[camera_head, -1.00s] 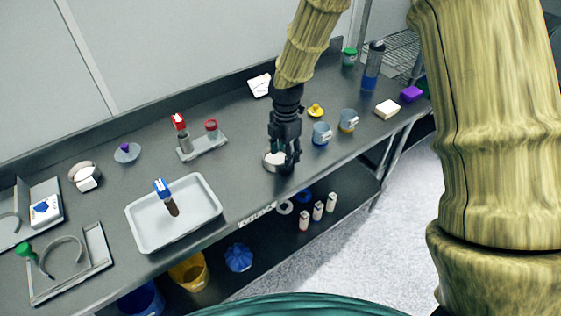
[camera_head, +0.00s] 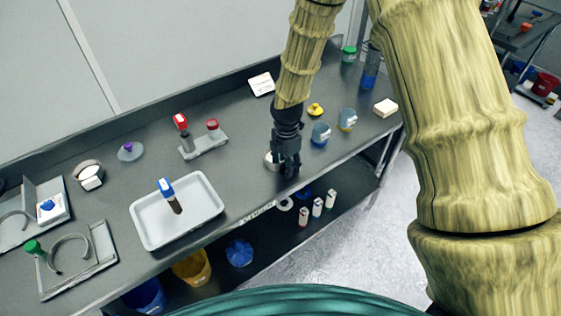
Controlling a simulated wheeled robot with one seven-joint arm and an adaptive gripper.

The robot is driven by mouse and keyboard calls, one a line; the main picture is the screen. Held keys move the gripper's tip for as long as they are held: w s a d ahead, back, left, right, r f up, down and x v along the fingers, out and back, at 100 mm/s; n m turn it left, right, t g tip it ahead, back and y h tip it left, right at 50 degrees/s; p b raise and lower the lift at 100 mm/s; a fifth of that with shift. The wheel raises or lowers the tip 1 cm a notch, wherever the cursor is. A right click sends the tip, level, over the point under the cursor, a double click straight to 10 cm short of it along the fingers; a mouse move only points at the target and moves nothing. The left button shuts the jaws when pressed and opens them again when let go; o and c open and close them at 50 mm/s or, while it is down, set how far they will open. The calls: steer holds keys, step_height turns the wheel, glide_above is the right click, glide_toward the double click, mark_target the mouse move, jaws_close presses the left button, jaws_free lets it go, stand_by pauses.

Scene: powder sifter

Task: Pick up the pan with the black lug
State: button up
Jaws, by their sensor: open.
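A small round pan (camera_head: 269,161) with a pale top stands on the grey bench near its front edge, mostly hidden behind my gripper. No black lug can be made out on it. My gripper (camera_head: 287,170) is open and points down at the pan, its dark fingers in front of the pan and just to its right. Whether the fingers touch the pan or straddle part of it cannot be told. Another round piece (camera_head: 88,172) with a white block at it lies at the bench's left; no lug colour shows there.
Blue-labelled cup (camera_head: 320,133) and grey cup (camera_head: 347,119) stand right of my gripper. A white tray (camera_head: 150,237) holding a blue-capped tool lies to the left. A red-topped stand (camera_head: 205,145) is behind left. Bare bench lies between tray and gripper.

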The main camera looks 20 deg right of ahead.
jaws_close()
steer(key=shift+r, duration=0.1)
steer(key=shift+r+b, duration=0.65)
steer(key=shift+r, duration=0.25)
steer(key=shift+s+a+r+b, duration=0.2)
steer(key=shift+s+r+b, duration=0.15)
steer(key=shift+r+b, duration=0.3)
steer(key=s+a+r+b, duration=0.1)
steer(key=s+a+b, duration=0.3)
steer(key=s+a, duration=0.4)
steer(key=s, duration=0.4)
steer(key=shift+s+a+r, duration=0.2)
steer(key=shift+s+r, duration=0.1)
steer(key=shift+r, duration=0.1)
